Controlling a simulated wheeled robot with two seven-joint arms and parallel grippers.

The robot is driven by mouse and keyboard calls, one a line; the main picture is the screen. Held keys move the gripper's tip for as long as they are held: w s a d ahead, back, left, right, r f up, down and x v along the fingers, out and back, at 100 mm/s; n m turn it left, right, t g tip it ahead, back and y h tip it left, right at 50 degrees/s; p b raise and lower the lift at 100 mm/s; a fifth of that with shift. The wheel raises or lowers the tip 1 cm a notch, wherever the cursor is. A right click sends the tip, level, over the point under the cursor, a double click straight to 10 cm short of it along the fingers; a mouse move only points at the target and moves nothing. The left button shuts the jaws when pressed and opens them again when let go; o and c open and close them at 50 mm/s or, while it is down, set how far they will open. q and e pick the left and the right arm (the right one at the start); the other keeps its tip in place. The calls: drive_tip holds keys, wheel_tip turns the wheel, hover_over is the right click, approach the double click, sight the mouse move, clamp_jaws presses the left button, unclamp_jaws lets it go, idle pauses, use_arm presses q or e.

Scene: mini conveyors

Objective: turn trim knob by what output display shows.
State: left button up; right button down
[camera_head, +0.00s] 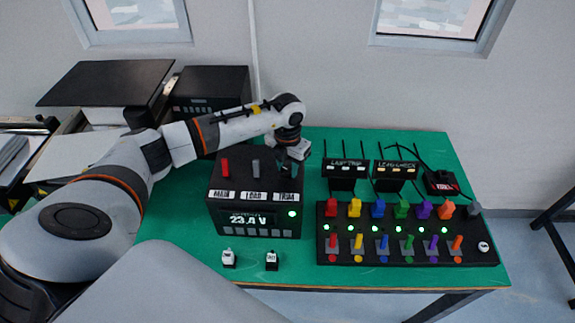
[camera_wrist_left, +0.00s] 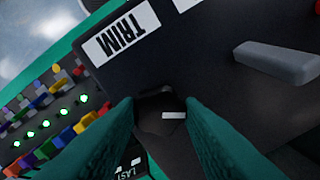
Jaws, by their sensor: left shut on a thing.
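The black power unit (camera_head: 226,195) stands on the green table, with labels MAIN, LOAD and TRIM on its sloped top. Its output display (camera_head: 250,219) reads about 23 V; the digit after the point is not clear. A green light glows beside the display. My left gripper (camera_head: 291,166) is above the TRIM label, its teal fingers shut on the dark trim knob. In the left wrist view the trim knob (camera_wrist_left: 160,106) sits between the fingers, with a white mark on it. In the head view the fingers and arm hide the knob. My right gripper is not in view.
A red lever (camera_head: 225,167) and a grey lever (camera_head: 256,167) stand left of the knob. A black panel (camera_head: 400,252) of coloured switches lies to the right, below two small labelled boxes (camera_head: 346,173). Two small white-topped pieces (camera_head: 229,258) stand in front of the unit.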

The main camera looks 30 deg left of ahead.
use_arm(q)
drive_tip(key=m+b, duration=0.6)
drive_tip(key=b, duration=0.1)
drive_tip(key=shift+f, duration=0.2)
drive_tip(key=shift+r+m+b, duration=0.25)
drive_tip(key=shift+m+b, duration=1.35)
drive_tip(key=shift+m, duration=0.1)
drive_tip(key=o, duration=1)
